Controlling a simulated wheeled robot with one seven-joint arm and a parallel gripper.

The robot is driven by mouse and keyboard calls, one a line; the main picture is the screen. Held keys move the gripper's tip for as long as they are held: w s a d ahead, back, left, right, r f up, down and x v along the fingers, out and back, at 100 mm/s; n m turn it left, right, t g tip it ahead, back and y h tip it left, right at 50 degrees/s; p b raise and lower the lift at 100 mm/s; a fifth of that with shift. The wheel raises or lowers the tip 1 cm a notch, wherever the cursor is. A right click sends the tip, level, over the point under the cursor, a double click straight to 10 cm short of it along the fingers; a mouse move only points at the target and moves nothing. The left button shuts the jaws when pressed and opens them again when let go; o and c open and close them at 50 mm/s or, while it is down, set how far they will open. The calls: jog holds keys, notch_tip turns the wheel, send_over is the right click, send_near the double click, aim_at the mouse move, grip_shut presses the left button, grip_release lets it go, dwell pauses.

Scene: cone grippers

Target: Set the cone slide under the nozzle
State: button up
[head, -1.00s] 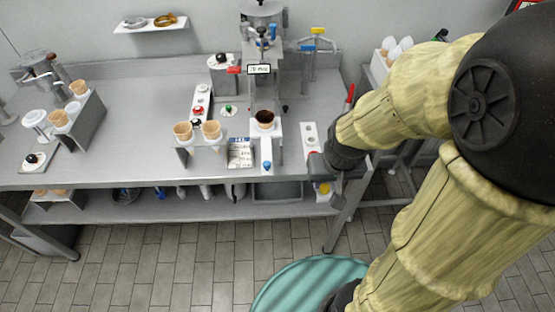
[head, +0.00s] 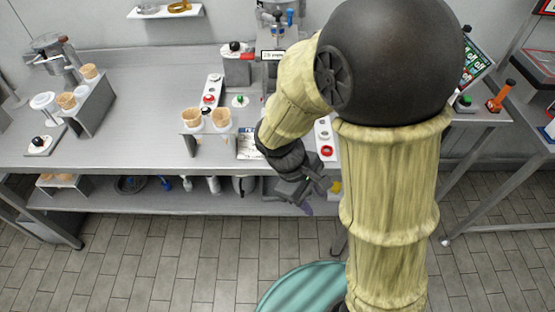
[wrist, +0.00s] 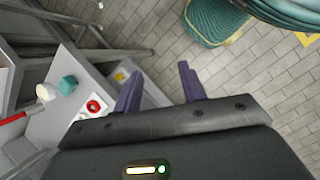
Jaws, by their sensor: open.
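My gripper (head: 314,196) is in front of the table's front edge in the head view, pointing down, below the tabletop level. In the wrist view its two purple fingers (wrist: 160,72) are apart with nothing between them. The cone slide, with its cone and blue knob, is hidden behind my arm in the head view. The nozzle is also hidden there; only the upper part of the grey dispensing machine (head: 278,14) shows. In the wrist view a teal knob (wrist: 67,85) and a white knob (wrist: 46,92) stand left of the fingers; I cannot tell whether either belongs to the slide.
Two cones (head: 192,118) stand in a holder left of my arm. A white panel with a red ring (head: 327,151) is right of my forearm. A lower shelf (head: 150,205) runs under the table. A teal round object (head: 300,290) is on the floor.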

jog(key=w+a+n+t+h+b, duration=0.1)
jog(key=a+n+t+h+b, duration=0.6)
jog(key=a+n+t, duration=0.6)
jog(key=a+n+h, duration=0.1)
jog(key=a+n, duration=0.1)
jog(key=a, duration=0.5)
jog(key=shift+w+f+n+h+b, duration=0.25)
jog(key=shift+w+n+h+b, duration=0.05)
jog(key=shift+w+n, duration=0.1)
jog(key=x, duration=1.7)
jog(key=shift+w+r, duration=0.2)
jog(key=shift+w, duration=0.05)
grip_shut()
